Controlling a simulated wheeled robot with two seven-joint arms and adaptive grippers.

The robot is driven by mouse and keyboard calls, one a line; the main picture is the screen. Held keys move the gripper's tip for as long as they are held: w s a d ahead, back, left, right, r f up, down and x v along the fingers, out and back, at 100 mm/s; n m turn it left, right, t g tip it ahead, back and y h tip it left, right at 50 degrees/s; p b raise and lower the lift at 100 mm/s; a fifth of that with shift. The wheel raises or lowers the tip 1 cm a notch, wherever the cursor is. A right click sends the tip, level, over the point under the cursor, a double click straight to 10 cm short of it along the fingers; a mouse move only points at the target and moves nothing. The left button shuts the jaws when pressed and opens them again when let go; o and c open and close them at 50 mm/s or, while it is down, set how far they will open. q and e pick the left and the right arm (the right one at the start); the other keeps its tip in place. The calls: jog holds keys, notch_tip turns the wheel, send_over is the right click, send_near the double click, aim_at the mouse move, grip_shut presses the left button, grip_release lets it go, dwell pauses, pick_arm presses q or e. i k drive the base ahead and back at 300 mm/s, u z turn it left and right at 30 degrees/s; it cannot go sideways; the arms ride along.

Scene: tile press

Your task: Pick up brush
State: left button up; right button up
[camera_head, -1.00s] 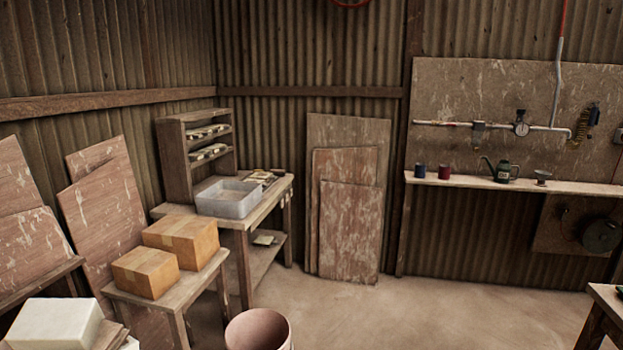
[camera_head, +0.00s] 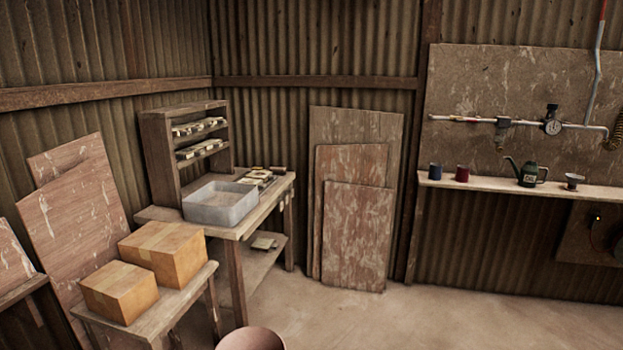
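I cannot make out a brush anywhere in the head view. A wooden workbench (camera_head: 232,232) stands at the left by the corner, with a grey bin (camera_head: 220,206) on it. Several small items (camera_head: 262,176) lie at the bench's back right; they are too small to tell apart. A wooden rack (camera_head: 160,166) with small pale pieces on its shelves stands on the bench's back left. Neither of my grippers is in view.
Two cardboard boxes (camera_head: 162,252) sit on a low table (camera_head: 196,292) in front of the bench. A round tub (camera_head: 250,340) stands at the bottom edge. Boards (camera_head: 356,236) lean on the back wall. A shelf (camera_head: 520,190) holds cans and an oil can (camera_head: 529,174). The floor (camera_head: 440,318) at right is clear.

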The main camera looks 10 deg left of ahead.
aim_at(280, 171)
jog(key=z, duration=0.2)
jog(key=i, duration=0.65)
jog(key=z, duration=0.5)
jog(key=i, duration=2.7)
jog(key=u, duration=2)
